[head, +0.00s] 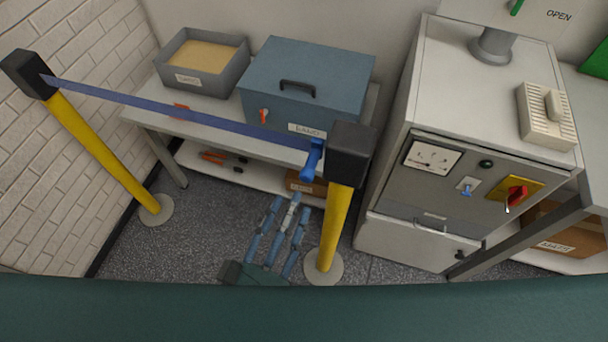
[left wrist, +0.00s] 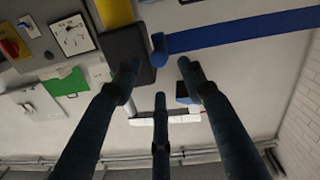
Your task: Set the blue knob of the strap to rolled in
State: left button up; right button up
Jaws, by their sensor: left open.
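The blue strap (head: 185,115) is drawn out across the picture from the black head (head: 28,75) of the left yellow post to the black head (head: 352,152) of the right yellow post (head: 334,225). The blue knob (head: 314,158) hangs at the left side of the right post's head, by the strap's end. My left gripper (head: 290,205) has its fingers spread, empty, below the strap and left of the right post. In the left wrist view the knob (left wrist: 158,48) shows just beyond the fingertips, apart from them, beside the black head (left wrist: 127,50). My right gripper is not in view.
A grey cabinet (head: 400,170) with switches stands close right of the right post. Speckled floor (head: 190,235) between the posts is clear.

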aim_at(305, 180)
pick_arm(q)
jog(key=p+x, duration=0.1)
jog(key=x, duration=0.7)
jog(key=shift+w+d+f, duration=0.1)
jog(key=shift+w+d, duration=0.1)
jog(key=shift+w, duration=0.05)
grip_shut()
